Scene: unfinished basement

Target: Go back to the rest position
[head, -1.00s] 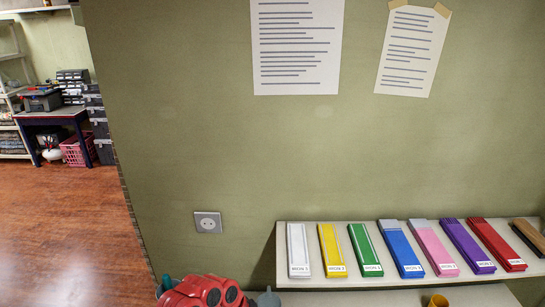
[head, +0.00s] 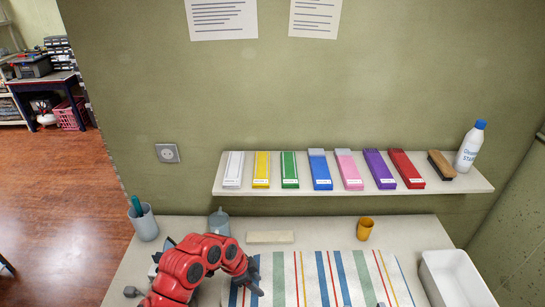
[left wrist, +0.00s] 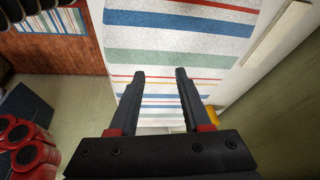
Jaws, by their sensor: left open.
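My left arm reaches in from the lower left in the head view, its red joints over the left part of the table. In the left wrist view my left gripper (left wrist: 160,73) is open, with nothing between its dark fingers. It points over a striped mat (left wrist: 155,58), apart from the mat as far as I can tell. The striped mat (head: 350,285) lies on the table in the head view, its left part hidden by my arm. My right gripper is not in view.
A wall shelf (head: 325,196) holds several coloured boxes, a brush (head: 441,165) and a white bottle (head: 469,148). Open floor lies left.

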